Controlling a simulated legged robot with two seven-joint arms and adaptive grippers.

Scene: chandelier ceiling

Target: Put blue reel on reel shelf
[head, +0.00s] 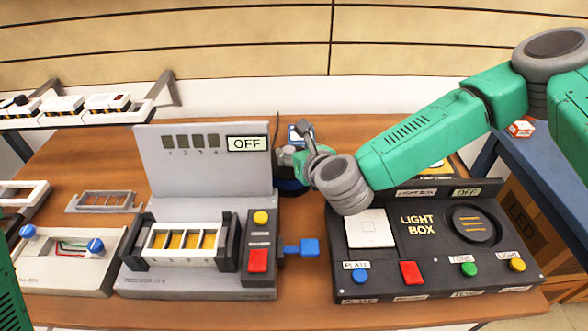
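A dark blue round thing (291,187), which looks like the blue reel, sits on the wooden table behind the gap between the two consoles. Only part of it shows. My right arm reaches in from the right, and its gripper (298,149) is over and just behind this blue thing. The wrist hides much of the gripper, so I cannot tell whether it is open, shut or touching the reel. My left gripper is out of view. No shelf is clearly marked as the reel shelf; a wall shelf (142,117) at the far left holds several white modules.
A grey console (205,160) marked OFF stands left of centre, with a blue knob (309,246) at its right side. A black light box (440,285) stands under my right arm. A blue table (540,180) is at right.

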